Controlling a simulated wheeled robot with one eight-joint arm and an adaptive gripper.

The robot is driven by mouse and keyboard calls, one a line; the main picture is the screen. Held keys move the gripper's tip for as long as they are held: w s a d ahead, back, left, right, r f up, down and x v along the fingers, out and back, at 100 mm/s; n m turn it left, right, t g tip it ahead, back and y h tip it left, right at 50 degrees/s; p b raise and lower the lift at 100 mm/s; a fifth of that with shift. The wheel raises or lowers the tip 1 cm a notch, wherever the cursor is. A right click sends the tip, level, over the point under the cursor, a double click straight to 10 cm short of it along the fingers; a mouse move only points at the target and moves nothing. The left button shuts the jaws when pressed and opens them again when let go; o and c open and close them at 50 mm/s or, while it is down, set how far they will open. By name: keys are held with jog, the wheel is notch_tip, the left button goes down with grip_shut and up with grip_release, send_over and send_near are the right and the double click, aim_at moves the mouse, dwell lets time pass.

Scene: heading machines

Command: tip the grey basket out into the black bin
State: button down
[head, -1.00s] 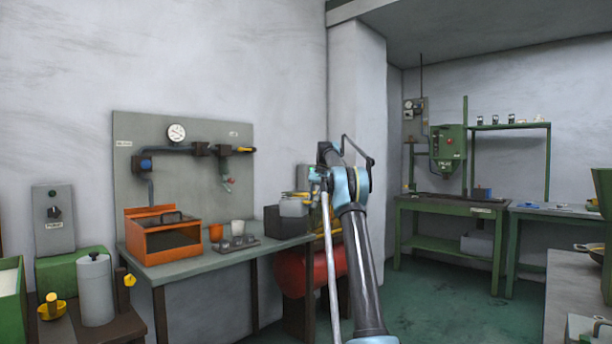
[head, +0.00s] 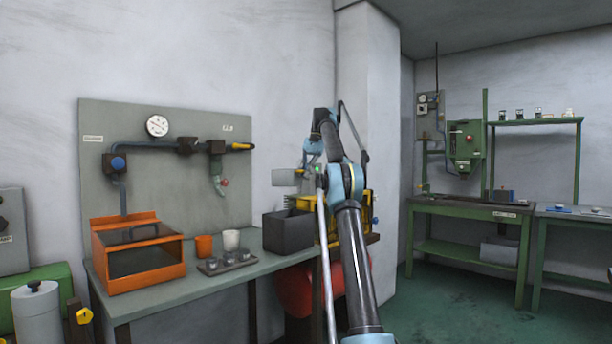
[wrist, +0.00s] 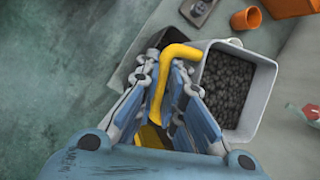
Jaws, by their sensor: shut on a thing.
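The grey basket (wrist: 237,112) is full of small dark pieces in the wrist view. In the head view the light grey basket (head: 286,177) hangs in the air, roughly level, above the black bin (head: 288,234), with a clear gap between them. My gripper (wrist: 165,72) is shut on the basket's yellow handle (wrist: 180,54) beside the rim.
On the grey bench (head: 207,283), left of the bin, are a tray of cups (head: 228,262), a white cup (head: 231,239), an orange cup (head: 204,246) and an orange box (head: 137,253). A yellow machine (head: 352,222) stands behind my arm. Green floor is open at the right.

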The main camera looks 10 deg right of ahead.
jog(key=shift+w+d+r, duration=0.15)
jog(key=shift+w+d, duration=0.05)
jog(key=shift+w, duration=0.1)
jog(key=shift+d, duration=0.1)
jog(key=shift+t, duration=0.4)
